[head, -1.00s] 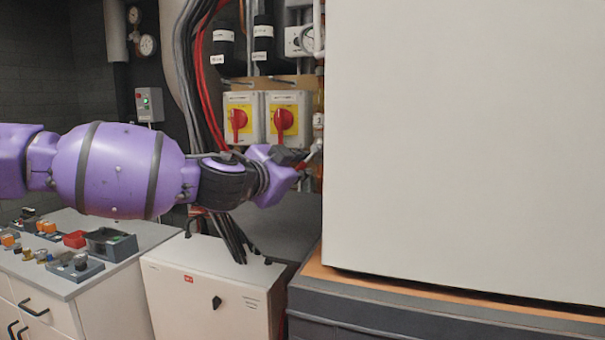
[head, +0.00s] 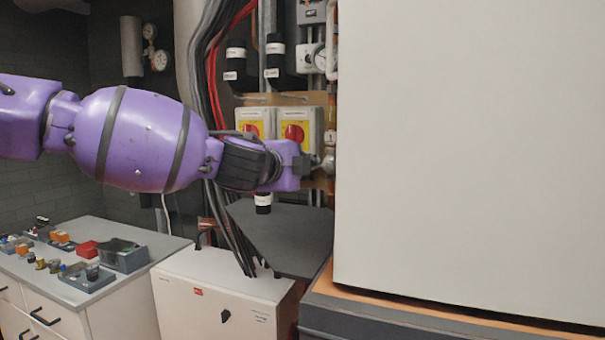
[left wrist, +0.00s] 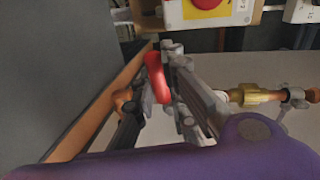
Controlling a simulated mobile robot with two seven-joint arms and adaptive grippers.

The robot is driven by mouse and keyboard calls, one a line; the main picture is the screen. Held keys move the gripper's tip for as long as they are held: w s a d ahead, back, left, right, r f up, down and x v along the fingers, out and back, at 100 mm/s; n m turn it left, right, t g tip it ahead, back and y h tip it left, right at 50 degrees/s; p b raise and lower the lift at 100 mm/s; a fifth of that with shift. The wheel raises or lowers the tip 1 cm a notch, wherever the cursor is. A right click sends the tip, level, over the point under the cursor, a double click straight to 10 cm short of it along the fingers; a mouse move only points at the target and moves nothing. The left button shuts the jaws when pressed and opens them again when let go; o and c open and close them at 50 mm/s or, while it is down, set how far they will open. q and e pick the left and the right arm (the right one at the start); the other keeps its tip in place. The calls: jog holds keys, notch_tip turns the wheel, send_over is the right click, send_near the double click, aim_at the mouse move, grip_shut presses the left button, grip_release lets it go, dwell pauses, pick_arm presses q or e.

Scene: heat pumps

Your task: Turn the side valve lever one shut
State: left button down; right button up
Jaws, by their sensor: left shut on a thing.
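The red side valve lever (left wrist: 157,78) lies between the two fingers of my left gripper (left wrist: 163,95) in the left wrist view. The fingers are shut on it. In the head view my left gripper (head: 314,164) reaches the pipework beside the big white cabinet, and it hides the lever there. A pale metal valve fitting (head: 328,161) shows just past the fingertips. Brass and copper pipe fittings (left wrist: 255,96) run to the right of the fingers in the wrist view. My right gripper is not in view.
The large white cabinet (head: 470,140) stands close to the right of the gripper. Two yellow-and-grey switch boxes with red knobs (head: 295,128) sit just behind my wrist. Black cables (head: 228,228) hang below. A grey counter (head: 130,235) with small parts is at the lower left.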

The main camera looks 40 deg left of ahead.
pick_arm(q)
jog(key=shift+r+m, duration=0.2)
jog(key=shift+m, duration=0.2)
jog(key=shift+r, duration=0.1)
jog(key=c, duration=1.7)
grip_release()
jog(key=shift+c, duration=0.2)
jog(key=shift+s, duration=0.1)
jog(key=v, duration=1.2)
jog(key=shift+c, duration=0.4)
